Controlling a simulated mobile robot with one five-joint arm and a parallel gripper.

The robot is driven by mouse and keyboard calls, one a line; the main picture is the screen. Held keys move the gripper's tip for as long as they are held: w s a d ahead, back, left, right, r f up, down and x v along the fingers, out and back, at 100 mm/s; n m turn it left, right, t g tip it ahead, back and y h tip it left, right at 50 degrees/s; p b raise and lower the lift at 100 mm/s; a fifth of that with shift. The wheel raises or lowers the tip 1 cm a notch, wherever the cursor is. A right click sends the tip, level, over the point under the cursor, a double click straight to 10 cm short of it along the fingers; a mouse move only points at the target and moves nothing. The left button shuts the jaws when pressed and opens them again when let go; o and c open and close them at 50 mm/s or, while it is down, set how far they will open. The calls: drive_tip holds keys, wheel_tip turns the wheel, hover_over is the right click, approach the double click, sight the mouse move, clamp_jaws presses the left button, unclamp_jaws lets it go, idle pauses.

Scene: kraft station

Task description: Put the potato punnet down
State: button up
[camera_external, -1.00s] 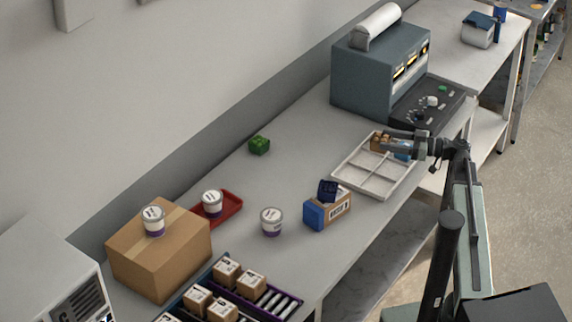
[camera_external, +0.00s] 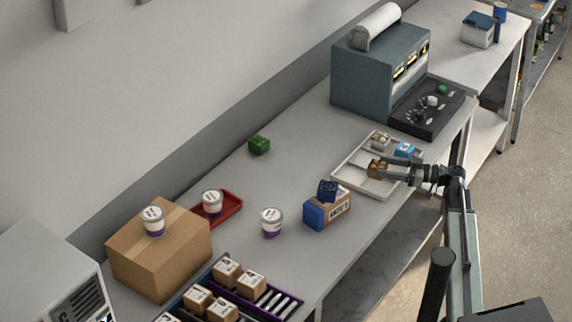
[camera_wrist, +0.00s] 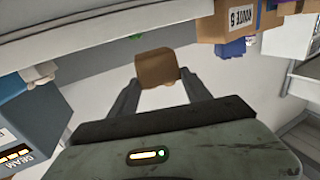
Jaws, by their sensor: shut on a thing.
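The brown potato punnet (camera_external: 377,168) is in my gripper (camera_external: 384,170), over the near part of the white divided tray (camera_external: 347,177). I cannot tell whether it touches the tray floor. In the wrist view the brown punnet (camera_wrist: 156,68) sits between the two fingertips, which are shut on it. In the tray's far part are a pale punnet (camera_external: 380,141) and a blue punnet (camera_external: 404,149).
A grey-blue machine (camera_external: 372,80) with a dark panel stands behind the tray. A carton with a blue end (camera_external: 338,208) and a dark blue punnet (camera_external: 327,190) stand left of it. A green punnet (camera_external: 259,144) lies farther back. The bench between is clear.

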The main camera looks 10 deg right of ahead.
sight(385, 187)
wheel_tip(385, 187, down, 5)
drive_tip(key=b, duration=0.5)
drive_tip(key=shift+r, duration=0.1)
drive_tip(key=shift+r+p, duration=0.25)
drive_tip(key=shift+p, duration=0.05)
drive_tip(key=shift+f, duration=0.2)
drive_tip(key=o, duration=1.5)
drive_tip(key=v, duration=0.7)
drive_tip(key=shift+d, duration=0.4)
drive_tip(key=c, duration=0.3)
